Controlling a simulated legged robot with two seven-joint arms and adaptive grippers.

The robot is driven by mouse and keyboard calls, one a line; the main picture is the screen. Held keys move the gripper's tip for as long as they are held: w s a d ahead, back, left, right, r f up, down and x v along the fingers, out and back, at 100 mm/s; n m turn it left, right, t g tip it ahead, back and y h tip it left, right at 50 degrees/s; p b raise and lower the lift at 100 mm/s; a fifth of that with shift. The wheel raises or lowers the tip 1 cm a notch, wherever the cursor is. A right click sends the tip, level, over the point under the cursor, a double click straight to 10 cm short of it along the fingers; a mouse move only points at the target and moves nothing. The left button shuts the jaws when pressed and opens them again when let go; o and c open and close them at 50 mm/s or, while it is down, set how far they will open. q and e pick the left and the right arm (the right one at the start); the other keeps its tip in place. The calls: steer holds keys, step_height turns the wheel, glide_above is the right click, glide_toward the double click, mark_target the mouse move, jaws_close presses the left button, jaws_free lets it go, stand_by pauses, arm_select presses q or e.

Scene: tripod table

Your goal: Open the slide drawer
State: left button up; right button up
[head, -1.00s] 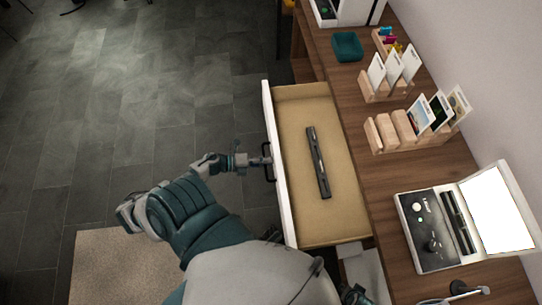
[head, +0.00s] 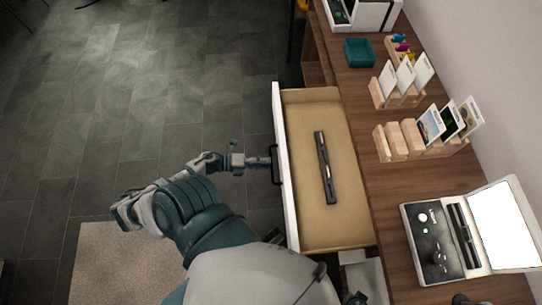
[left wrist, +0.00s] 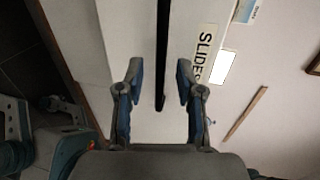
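The slide drawer (head: 303,215) stands pulled out from the desk, its tan inside bare except for a long dark bar-shaped object (head: 326,168). Its white front (head: 286,190) carries a dark handle (head: 275,165), which also shows in the left wrist view as a black bar (left wrist: 162,55). A label reading "SLIDES" (left wrist: 204,52) is beside the bar there. My left gripper (head: 266,163) is at the handle. In the left wrist view its two fingers (left wrist: 159,75) are spread on either side of the bar, with gaps visible. I cannot make out my right gripper.
The wooden desk (head: 385,185) holds a teal tray (head: 359,52), wooden card holders (head: 405,140) and an open case (head: 435,240) with a bright lid. Grey floor (head: 90,130) lies open left of the drawer, with a beige rug (head: 110,265) at the lower left.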

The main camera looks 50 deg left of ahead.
arm_select(q)
steer(key=v, duration=0.8)
steer(key=shift+a+f, duration=0.15)
steer(key=shift+a, duration=0.2)
